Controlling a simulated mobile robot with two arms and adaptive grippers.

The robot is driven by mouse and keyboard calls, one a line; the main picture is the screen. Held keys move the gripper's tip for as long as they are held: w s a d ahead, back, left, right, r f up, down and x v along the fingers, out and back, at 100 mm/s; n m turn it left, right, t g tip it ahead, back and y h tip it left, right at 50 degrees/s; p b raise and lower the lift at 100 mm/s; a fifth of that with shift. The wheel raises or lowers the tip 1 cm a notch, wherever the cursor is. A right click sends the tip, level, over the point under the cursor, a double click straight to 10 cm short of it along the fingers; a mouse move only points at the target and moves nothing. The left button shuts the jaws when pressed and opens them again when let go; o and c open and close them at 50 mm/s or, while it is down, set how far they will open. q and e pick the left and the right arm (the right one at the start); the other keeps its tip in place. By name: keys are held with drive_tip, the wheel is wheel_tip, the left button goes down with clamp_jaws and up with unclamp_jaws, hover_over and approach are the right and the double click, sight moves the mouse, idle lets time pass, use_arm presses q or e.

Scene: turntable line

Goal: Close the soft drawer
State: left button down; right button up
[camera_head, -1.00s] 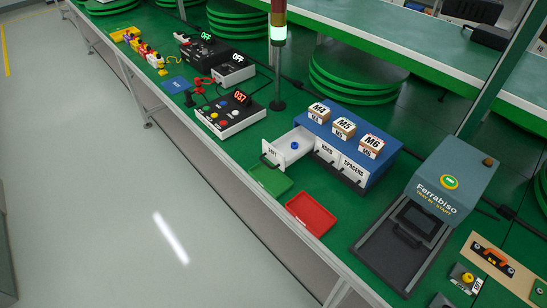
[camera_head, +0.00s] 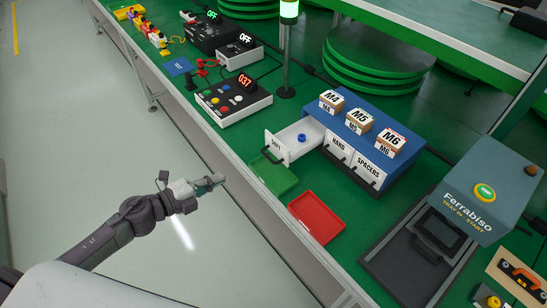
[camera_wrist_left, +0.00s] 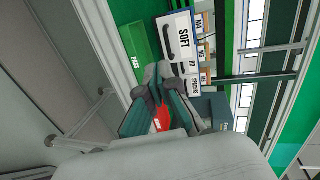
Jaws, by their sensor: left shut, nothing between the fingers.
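The soft drawer (camera_head: 292,143) is the left one of three in the blue cabinet (camera_head: 375,140). It is pulled out toward the front edge of the bench, with a small blue round part (camera_head: 302,137) inside. Its white front with the label SOFT and a dark handle also shows in the left wrist view (camera_wrist_left: 184,38). My left gripper (camera_head: 219,180) is over the floor, in front of the bench edge and apart from the drawer. It is shut and empty. In the left wrist view its fingers (camera_wrist_left: 158,72) point toward the drawer front. My right gripper is not in view.
A green tray (camera_head: 272,175) and a red tray (camera_head: 316,217) lie in front of the cabinet. The hard and spacers drawers (camera_head: 353,160) look shut. Boxes labelled M4, M5 and M6 (camera_head: 361,122) stand on top. A button box (camera_head: 234,97) is at left, a grey Ferrabiso machine (camera_head: 470,205) at right.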

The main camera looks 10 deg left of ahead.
sight(299, 137)
use_arm(q)
drive_tip(key=shift+m+h, duration=0.3)
drive_tip(key=shift+m, duration=0.1)
drive_tip(key=x, duration=0.4)
drive_tip(key=p+x, duration=0.1)
drive_tip(key=x, duration=0.3)
drive_tip(key=r+p+x, duration=0.1)
drive_tip(key=x, duration=0.3)
drive_tip(key=shift+w+d, duration=0.1)
drive_tip(key=shift+d, duration=0.5)
drive_tip(key=shift+w+d+f, duration=0.25)
drive_tip(key=shift+w+d, duration=0.15)
drive_tip(key=shift+w, duration=0.15)
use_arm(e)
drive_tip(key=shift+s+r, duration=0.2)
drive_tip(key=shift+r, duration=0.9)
